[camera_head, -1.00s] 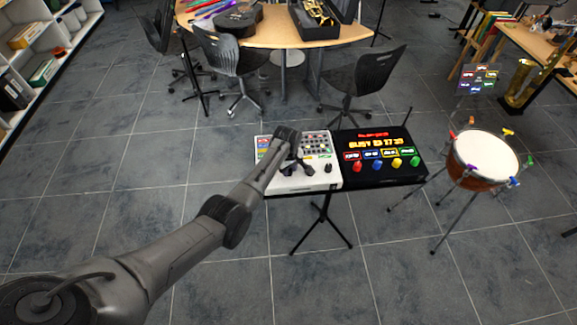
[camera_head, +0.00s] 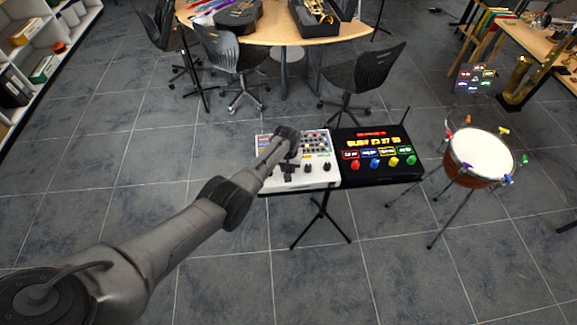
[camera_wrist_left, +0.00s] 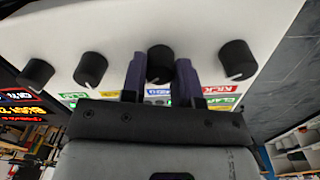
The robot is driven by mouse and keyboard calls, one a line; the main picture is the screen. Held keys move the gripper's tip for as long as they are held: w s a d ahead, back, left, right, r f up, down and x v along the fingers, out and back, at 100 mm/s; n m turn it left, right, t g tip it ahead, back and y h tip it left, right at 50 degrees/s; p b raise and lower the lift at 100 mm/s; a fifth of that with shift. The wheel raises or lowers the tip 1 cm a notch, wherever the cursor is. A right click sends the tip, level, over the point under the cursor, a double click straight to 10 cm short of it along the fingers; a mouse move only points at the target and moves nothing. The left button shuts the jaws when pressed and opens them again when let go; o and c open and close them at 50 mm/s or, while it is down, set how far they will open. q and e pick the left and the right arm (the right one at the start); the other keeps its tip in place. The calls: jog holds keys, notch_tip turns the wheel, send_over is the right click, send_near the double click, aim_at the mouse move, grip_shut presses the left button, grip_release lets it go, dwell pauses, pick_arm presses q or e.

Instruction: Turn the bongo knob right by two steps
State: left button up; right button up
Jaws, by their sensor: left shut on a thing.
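The white mixer-like box (camera_head: 315,180) stands on a stand in the middle of the head view, with a row of black knobs along its front. In the left wrist view my left gripper (camera_wrist_left: 160,78) has a finger on each side of one black knob (camera_wrist_left: 160,62) and is shut on it. A blue label lies by this knob, partly hidden and not clearly legible, so I cannot confirm it is the bongo knob. Other knobs stand beside it, one (camera_wrist_left: 236,60) near a red KICK label. In the head view the gripper (camera_head: 287,172) covers the held knob. My right gripper is not in view.
A black box (camera_head: 378,172) with a lit display and coloured knobs adjoins the white box on the right. A drum (camera_head: 482,155) on legs stands farther right. Chairs and a round table (camera_head: 290,30) are behind. The floor in front is clear.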

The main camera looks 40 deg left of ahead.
pick_arm(q)
jog(key=shift+m, duration=0.5)
jog(key=o, duration=0.9)
notch_tip(320, 180, up, 6)
jog(key=p, duration=0.3)
notch_tip(320, 180, up, 8)
jog(key=shift+s+a+f+p, duration=0.1)
jog(key=shift+a+p, duration=0.05)
jog(key=shift+p, duration=0.3)
